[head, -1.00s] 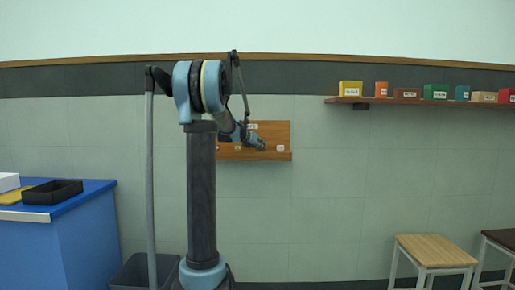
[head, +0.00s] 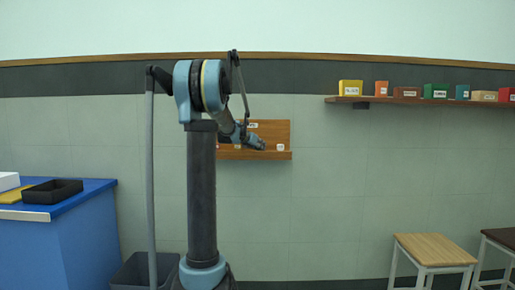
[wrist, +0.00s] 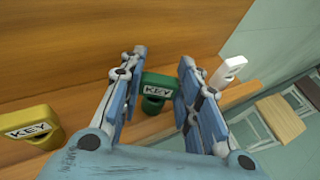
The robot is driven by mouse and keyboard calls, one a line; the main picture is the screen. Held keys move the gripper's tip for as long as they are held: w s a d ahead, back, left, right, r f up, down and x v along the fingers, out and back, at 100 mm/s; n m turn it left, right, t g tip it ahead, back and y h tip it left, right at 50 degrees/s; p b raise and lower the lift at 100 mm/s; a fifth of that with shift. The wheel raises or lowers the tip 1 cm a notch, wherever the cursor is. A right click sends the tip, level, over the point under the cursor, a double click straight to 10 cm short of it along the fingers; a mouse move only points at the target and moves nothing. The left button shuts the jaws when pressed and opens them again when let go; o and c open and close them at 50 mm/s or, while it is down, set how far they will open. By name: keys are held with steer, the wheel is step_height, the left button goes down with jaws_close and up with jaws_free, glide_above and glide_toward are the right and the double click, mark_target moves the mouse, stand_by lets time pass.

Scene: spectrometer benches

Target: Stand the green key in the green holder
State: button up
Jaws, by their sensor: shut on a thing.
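The green key (wrist: 160,82), with a white label reading KEY, is between the two blue fingers of my gripper (wrist: 161,66) in the wrist view. The jaws are shut on it. A green part (wrist: 152,105) shows just below the label, close to the wooden ledge; I cannot tell whether it is the key's lower end or the green holder, nor whether the key is seated. In the head view my gripper (head: 256,142) is in front of the wooden wall rack (head: 275,131) and hides the green key.
A yellow key (wrist: 30,125) stands left of my gripper, and a white piece (wrist: 232,68) stands to the right on the ledge. In the head view, a shelf (head: 420,102) with coloured boxes, a blue bench (head: 80,235) and a stool (head: 435,250) stand well clear.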

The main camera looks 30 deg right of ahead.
steer(key=o, duration=0.7)
steer(key=v, duration=1.1)
stand_by(0.5)
steer(key=shift+s+a+f, duration=0.1)
steer(key=shift+a+f, duration=0.05)
steer(key=shift+f, duration=0.05)
stand_by(0.3)
steer(key=s+a+f+m+g+y, duration=0.2)
steer(key=s+a+f+m+y, duration=0.4)
steer(key=s+a+f+m, duration=0.5)
steer(key=s+a+f+m+g+y, duration=0.2)
steer(key=s+a+f+m+y, duration=0.3)
steer(key=s+a+f+m, duration=0.7)
steer(key=s+a+f, duration=0.6)
steer(key=s+a, duration=0.1)
steer(key=a, duration=0.2)
steer(key=s+a+f, duration=0.6)
steer(key=s+a, duration=0.1)
steer(key=a, duration=0.3)
steer(key=shift+a+y, duration=0.25)
steer(key=shift+y, duration=0.15)
